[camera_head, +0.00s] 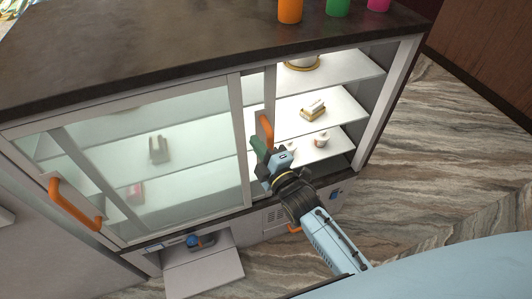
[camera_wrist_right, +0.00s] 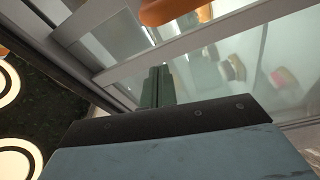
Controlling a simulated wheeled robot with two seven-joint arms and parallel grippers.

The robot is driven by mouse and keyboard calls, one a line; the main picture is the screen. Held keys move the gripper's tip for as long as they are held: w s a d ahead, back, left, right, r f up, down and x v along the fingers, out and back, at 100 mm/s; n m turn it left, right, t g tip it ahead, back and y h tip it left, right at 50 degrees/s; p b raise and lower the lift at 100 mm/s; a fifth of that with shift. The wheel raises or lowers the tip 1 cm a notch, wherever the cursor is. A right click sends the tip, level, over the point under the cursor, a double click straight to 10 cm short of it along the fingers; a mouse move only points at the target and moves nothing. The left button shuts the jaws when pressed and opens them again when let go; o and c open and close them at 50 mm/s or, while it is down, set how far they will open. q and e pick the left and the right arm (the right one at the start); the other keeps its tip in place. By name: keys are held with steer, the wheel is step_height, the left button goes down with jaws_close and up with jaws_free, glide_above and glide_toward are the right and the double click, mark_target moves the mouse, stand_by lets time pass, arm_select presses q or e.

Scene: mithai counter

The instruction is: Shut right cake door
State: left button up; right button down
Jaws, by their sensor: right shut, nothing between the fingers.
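The right cake door (camera_head: 240,110) is a sliding glass door in a pale frame. It stands slid to the left, overlapping the left door (camera_head: 90,150), so the right part of the case is open. Its upright orange handle (camera_head: 265,131) is near its right edge; an orange handle also shows at the top of the right wrist view (camera_wrist_right: 172,10). My right gripper (camera_head: 258,146) is shut and empty, with its green fingertips close to the handle's lower left side. I cannot tell whether they touch it. The closed fingers (camera_wrist_right: 157,86) point toward the door frame in the wrist view. My left gripper is out of view.
Sweets stand on the open shelves (camera_head: 345,72). The left door has a slanted orange handle (camera_head: 75,204). Orange, green and pink cups (camera_head: 290,11) stand on the dark countertop (camera_head: 150,45). A low flap (camera_head: 205,272) juts out below. Marbled floor lies clear at right.

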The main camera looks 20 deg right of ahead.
steer(key=x, duration=0.3)
steer(key=shift+w+a, duration=0.1)
steer(key=shift+w, duration=0.3)
steer(key=shift+w+d+f, duration=0.1)
steer(key=shift+d+f, duration=0.15)
steer(key=shift+d, duration=0.65)
steer(key=shift+w+d+f, duration=0.1)
steer(key=shift+d+f, duration=0.15)
steer(key=shift+d, duration=0.7)
steer(key=shift+s+d, duration=0.1)
steer(key=shift+d, duration=0.05)
